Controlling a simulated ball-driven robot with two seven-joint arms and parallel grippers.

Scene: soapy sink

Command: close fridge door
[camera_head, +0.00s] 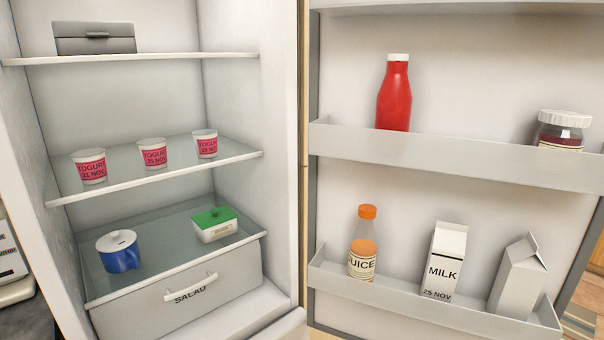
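The fridge (228,92) fills the left and middle of the head view, with its inside exposed. The fridge door (470,100) is swung wide open to the right, its inner side facing me. The hinge edge runs down the middle of the view. The door's outer side and handle are hidden. Neither of my grippers is in view.
Door shelves hold a red bottle (394,95), a jar (562,131), a juice bottle (363,243), a milk carton (443,262) and another carton (518,277). Inside are yogurt cups (153,154), a blue pot (118,251), a green-lidded box (213,225) and a salad drawer (180,292).

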